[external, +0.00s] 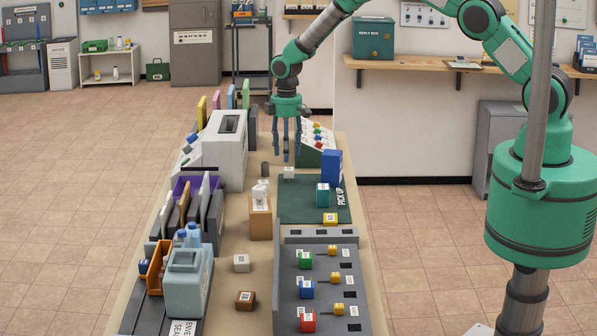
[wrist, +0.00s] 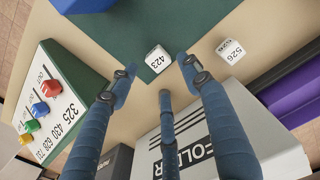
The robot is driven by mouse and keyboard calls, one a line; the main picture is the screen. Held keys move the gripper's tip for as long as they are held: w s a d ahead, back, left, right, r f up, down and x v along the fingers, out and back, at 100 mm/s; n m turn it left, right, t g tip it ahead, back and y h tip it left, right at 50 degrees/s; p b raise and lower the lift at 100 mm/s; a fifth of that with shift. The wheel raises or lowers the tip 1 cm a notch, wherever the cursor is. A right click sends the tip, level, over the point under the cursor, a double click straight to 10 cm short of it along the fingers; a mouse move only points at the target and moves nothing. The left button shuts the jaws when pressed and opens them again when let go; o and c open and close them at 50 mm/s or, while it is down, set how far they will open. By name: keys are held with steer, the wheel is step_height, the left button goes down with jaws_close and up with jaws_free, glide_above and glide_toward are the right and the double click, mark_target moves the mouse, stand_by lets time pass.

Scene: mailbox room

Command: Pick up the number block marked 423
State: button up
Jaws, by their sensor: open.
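The white block marked 423 (wrist: 158,59) sits on the edge of the green mat in the wrist view, its number facing up. In the external view the small white block (external: 289,172) near the mat's far edge appears to be it. My gripper (external: 285,157) hangs pointing down above it, fingers spread and empty. In the wrist view my gripper (wrist: 159,77) has its blue fingers apart, with block 423 showing just beyond and between the tips, apparently untouched. Another white block, marked 526 (wrist: 231,49), lies to the right of it.
A green sloped panel with coloured knobs (wrist: 44,107) stands close on the left in the wrist view. A grey folder machine (external: 225,150) stands across from it.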

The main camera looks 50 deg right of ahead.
mark_target(288, 168)
steer(key=shift+f, duration=1.3)
steer(key=shift+s+f+p, duration=0.1)
steer(key=shift+f+p, duration=0.3)
steer(key=shift+f, duration=2.2)
steer(key=shift+c, duration=0.2)
steer(key=c, duration=0.8)
